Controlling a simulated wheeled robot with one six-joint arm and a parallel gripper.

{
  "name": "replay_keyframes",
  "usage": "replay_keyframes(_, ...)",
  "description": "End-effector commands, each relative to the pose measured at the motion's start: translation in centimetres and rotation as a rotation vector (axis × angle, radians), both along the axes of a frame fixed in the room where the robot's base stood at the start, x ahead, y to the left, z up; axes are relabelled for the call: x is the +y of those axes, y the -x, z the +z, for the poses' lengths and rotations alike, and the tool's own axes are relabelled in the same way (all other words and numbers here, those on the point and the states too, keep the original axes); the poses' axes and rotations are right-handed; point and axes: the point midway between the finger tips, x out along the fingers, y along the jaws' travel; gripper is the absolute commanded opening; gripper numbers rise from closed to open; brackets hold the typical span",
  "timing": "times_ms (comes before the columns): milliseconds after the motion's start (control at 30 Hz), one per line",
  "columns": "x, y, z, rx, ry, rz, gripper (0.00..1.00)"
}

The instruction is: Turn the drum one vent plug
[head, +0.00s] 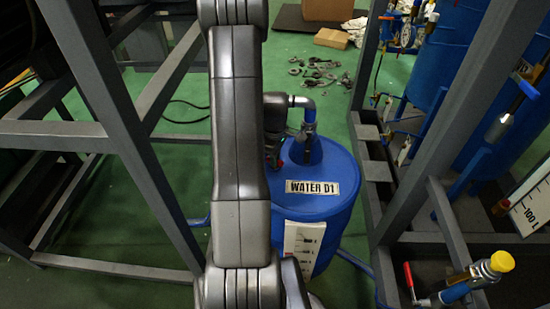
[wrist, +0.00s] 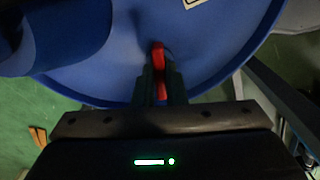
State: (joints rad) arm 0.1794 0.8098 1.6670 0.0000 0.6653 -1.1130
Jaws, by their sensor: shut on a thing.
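Drum one is a blue drum (head: 335,190) with a "WATER D1" label (head: 309,187) on its top, standing right of my arm in the head view. Its blue lid (wrist: 215,55) fills much of the wrist view. The red vent plug (wrist: 158,52) sits on the lid near its rim. My gripper (wrist: 160,80) points at the lid, with its two dark fingers shut around the red plug. The fingers hide part of the plug. In the head view my arm hides the left side of the drum, and the plug is hard to make out.
A blue pipe fitting (head: 307,125) rises from the drum top close to my wrist. Grey steel frames (head: 130,140) stand on both sides. A yellow-capped valve (head: 502,261) is at the lower right. Loose metal parts (head: 315,75) lie on the green floor behind.

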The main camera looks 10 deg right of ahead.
Motion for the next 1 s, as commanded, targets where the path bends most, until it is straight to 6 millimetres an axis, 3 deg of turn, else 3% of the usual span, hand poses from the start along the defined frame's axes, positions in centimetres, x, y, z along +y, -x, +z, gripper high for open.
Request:
replay_keyframes(600,-0.01,-0.07,0.04,-0.002,0.001,0.573,0.0)
replay_keyframes(1000,-0.02,-0.07,0.06,-0.003,0.001,0.816,0.0)
